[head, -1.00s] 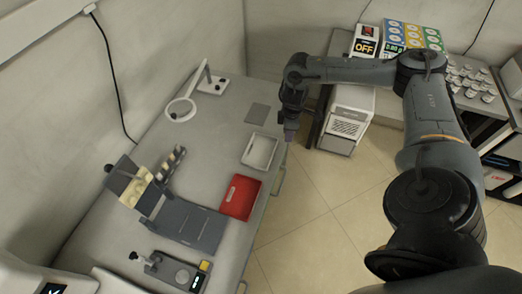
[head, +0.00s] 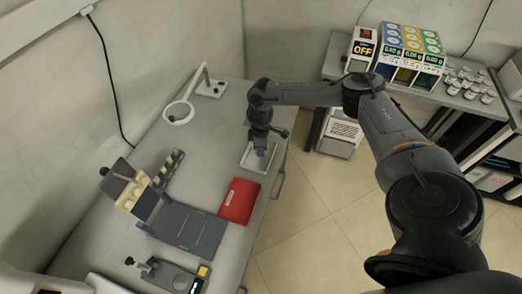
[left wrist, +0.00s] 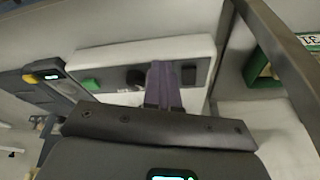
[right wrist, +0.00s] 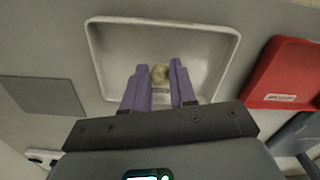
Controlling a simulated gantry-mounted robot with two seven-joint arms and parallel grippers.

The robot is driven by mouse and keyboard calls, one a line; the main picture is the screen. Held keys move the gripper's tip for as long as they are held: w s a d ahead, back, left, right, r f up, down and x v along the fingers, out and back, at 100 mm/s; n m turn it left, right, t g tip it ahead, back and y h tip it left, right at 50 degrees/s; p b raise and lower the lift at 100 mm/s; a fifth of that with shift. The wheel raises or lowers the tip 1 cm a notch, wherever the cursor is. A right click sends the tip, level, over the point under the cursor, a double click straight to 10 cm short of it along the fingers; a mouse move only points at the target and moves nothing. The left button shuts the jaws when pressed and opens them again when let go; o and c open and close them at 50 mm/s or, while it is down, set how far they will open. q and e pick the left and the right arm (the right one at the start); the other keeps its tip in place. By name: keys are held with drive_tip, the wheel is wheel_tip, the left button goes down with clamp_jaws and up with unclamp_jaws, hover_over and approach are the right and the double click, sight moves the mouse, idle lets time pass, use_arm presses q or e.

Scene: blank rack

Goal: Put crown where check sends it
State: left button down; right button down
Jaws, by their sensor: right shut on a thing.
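My right gripper (head: 262,150) hangs over the white tray (head: 245,162) on the grey bench. In the right wrist view its purple fingers (right wrist: 160,82) are closed on a small beige lump, the crown (right wrist: 160,73), with the white tray (right wrist: 105,60) behind it. In the head view the crown is too small to make out. A red tray (head: 239,201) lies beside the white tray. My left gripper (left wrist: 163,85) shows only in the left wrist view; its fingers are together with nothing visible between them.
A ring on a stand (head: 178,113) is at the back of the bench. A dark grey rack (head: 185,225) and a small device with a display (head: 175,277) stand at the front. A grey flat pad (right wrist: 43,95) lies left of the white tray in the right wrist view.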

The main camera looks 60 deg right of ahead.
drive_tip(key=shift+f, duration=0.55)
drive_tip(key=shift+f, duration=0.2)
drive_tip(key=c, duration=0.9)
unclamp_jaws()
drive_tip(key=shift+r, duration=0.15)
